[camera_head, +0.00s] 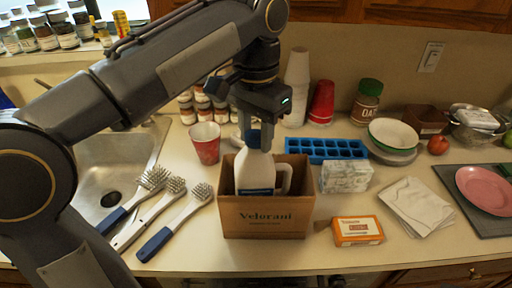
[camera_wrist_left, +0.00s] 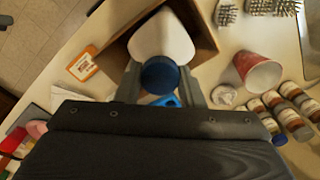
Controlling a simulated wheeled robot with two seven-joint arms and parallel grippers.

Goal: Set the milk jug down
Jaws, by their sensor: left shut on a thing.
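The white milk jug (camera_head: 256,172) with a blue cap stands upright inside an open cardboard box (camera_head: 264,219) printed "Velorani". My left gripper (camera_head: 252,124) points down from above and is shut on the jug at its capped top. In the left wrist view the blue cap (camera_wrist_left: 160,75) sits between the two fingers, with the white jug body (camera_wrist_left: 161,37) beyond it inside the box walls. The jug's base is hidden by the box front, so I cannot tell whether it touches the box floor. My right gripper is not in view.
Several brushes (camera_head: 158,209) lie left of the box beside the sink (camera_head: 95,165). A red cup (camera_head: 205,143) stands behind left. A blue ice tray (camera_head: 326,150), a patterned block (camera_head: 346,177) and an orange carton (camera_head: 357,230) are close on the right.

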